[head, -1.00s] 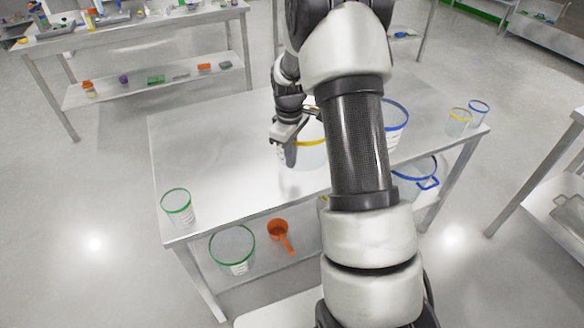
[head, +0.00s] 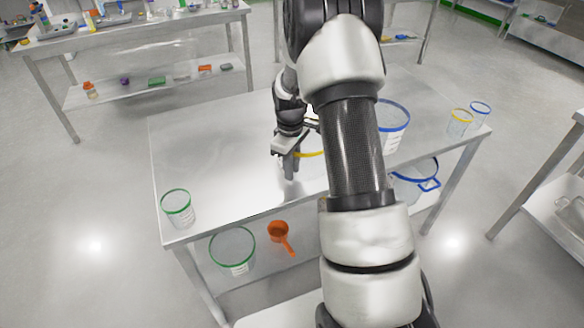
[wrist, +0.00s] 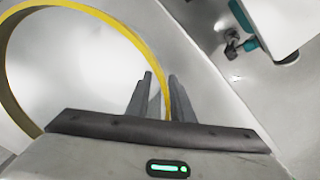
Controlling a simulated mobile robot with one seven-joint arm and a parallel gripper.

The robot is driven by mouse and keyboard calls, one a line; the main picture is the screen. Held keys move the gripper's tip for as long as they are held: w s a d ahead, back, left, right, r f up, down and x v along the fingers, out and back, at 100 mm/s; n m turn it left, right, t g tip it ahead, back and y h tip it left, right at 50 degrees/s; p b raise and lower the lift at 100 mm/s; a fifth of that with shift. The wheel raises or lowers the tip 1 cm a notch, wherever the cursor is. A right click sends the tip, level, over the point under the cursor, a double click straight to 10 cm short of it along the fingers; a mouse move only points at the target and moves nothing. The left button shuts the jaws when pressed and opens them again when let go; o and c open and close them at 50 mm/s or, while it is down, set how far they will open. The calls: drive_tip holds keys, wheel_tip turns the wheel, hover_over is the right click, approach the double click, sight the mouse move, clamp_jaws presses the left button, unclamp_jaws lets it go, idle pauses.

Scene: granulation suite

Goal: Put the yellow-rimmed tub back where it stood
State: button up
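The yellow-rimmed tub (head: 311,154) is at the middle of the steel table (head: 225,150). It is partly hidden behind my arm in the head view. In the wrist view its yellow rim (wrist: 100,12) curves across the upper left, and its wall passes between my two fingers. My gripper (head: 289,172) points down at the tub's left side and looks shut on its rim; the fingers (wrist: 160,90) are close together with the rim between them. Whether the tub's base touches the table is hidden.
A blue-rimmed tub (head: 394,118) stands right of my arm. Small yellow-rimmed (head: 460,122) and blue-rimmed (head: 480,112) beakers stand at the right end, a green-rimmed one (head: 178,208) at the front left. The lower shelf holds a green-rimmed tub (head: 233,262) and orange scoop (head: 279,233).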

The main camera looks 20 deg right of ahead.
drive_tip(key=s+a+r+m+t+p, duration=0.1)
drive_tip(key=s+a+r, duration=0.1)
drive_tip(key=r, duration=0.8)
drive_tip(key=s+a+r+p, duration=0.1)
drive_tip(key=s+r, duration=0.1)
drive_tip(key=r, duration=0.9)
drive_tip(key=s+a+r+m+t, duration=0.1)
drive_tip(key=s+a+r+m, duration=0.15)
drive_tip(key=s, duration=0.55)
drive_tip(key=s+a+r+m+t, duration=0.2)
drive_tip(key=s+a+r, duration=0.15)
drive_tip(key=s, duration=0.35)
drive_tip(key=s+a+r+m+t, duration=0.15)
drive_tip(key=s+r, duration=0.25)
drive_tip(key=s, duration=0.4)
wheel_tip(320, 180, up, 14)
drive_tip(key=p, duration=1.4)
drive_tip(key=shift+a+m, duration=0.2)
drive_tip(key=shift+m, duration=0.1)
